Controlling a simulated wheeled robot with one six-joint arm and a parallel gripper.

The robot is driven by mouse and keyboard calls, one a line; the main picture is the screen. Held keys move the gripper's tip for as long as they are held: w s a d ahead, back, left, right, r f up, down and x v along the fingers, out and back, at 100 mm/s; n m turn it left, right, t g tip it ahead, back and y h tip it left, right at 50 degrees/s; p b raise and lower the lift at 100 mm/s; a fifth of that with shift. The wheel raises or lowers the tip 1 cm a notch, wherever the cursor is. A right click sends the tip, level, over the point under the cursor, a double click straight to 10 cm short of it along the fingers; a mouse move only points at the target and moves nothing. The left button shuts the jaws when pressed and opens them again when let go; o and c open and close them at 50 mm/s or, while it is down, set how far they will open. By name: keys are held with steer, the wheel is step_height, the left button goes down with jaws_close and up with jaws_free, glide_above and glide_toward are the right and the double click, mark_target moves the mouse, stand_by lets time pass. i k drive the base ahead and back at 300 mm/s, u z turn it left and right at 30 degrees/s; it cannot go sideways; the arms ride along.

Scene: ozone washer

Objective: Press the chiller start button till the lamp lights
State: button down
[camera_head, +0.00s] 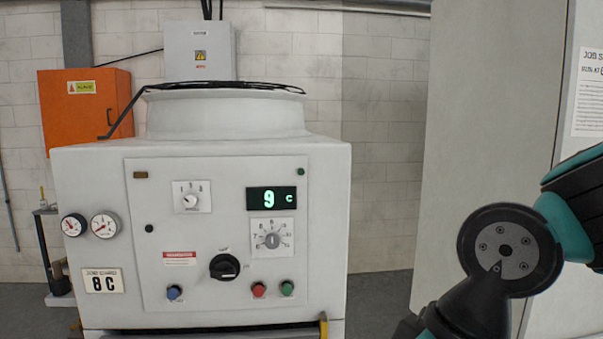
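The chiller (95,170) is a white cabinet with a control panel facing me. A green button (287,288) sits low at the panel's right, beside a red button (259,290). A blue button (174,293) is low at the left. Their labels are too small to read. A small green lamp (300,171) at the top right looks dark, as does an amber-brown rectangular piece (140,175) at the top left. The green display (272,198) reads 9 C. My gripper is out of view; only my arm shows at the right, apart from the panel.
A black rotary switch (225,267), a numbered dial (271,240) and a small selector (191,197) are on the panel. Two gauges (104,225) are at the left. A large pale cabinet (480,110) stands at the right.

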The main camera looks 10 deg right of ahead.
mark_target(286, 289)
steer(key=z, duration=0.65)
steer(key=i, duration=0.35)
steer(key=u, duration=0.05)
